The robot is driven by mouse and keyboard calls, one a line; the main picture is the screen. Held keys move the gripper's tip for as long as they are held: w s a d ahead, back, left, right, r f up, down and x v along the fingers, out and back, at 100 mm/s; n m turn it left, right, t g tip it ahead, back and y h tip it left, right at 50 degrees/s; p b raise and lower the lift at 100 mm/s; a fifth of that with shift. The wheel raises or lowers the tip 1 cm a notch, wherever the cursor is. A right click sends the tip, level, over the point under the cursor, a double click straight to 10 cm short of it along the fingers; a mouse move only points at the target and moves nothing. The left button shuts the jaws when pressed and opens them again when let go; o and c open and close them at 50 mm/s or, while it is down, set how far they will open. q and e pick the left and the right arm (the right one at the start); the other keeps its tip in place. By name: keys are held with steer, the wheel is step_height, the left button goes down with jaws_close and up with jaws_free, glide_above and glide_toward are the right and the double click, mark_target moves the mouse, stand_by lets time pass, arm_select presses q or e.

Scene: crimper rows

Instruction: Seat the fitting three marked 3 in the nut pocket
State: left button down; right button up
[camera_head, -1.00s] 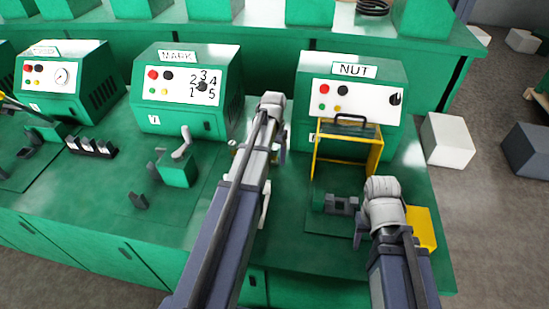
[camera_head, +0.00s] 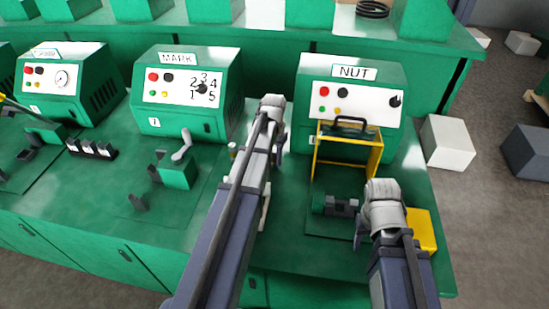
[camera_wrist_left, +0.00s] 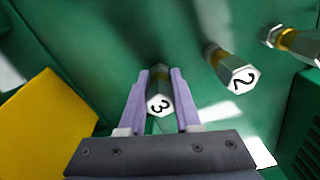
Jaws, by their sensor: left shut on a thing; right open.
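The fitting marked 3 (camera_wrist_left: 158,103) is between the fingers of my left gripper (camera_wrist_left: 160,78) in the left wrist view, its white hexagonal end facing the camera. My left gripper is shut on it. In the head view my left arm hides the fitting, beside the NUT machine (camera_head: 353,71). A dark block with a green cylinder (camera_head: 338,206) sits in front of that machine, below its yellow-framed guard (camera_head: 347,141); I cannot make out the pocket itself. My right gripper (camera_head: 359,236) is open at the right of this block, its fingers partly hidden by its wrist.
The fitting marked 2 (camera_wrist_left: 235,72) and another fitting (camera_wrist_left: 295,42) stand to the right of the held one. A yellow block (camera_head: 421,230) is right of my right wrist. The MARK machine (camera_head: 178,88) stands left of my left arm. Bench between is clear.

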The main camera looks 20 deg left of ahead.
mark_target(274, 151)
arm_select(q)
steer(key=shift+r, duration=0.1)
step_height(274, 151, up, 10)
steer(key=p, duration=1)
arm_select(e)
step_height(274, 151, up, 10)
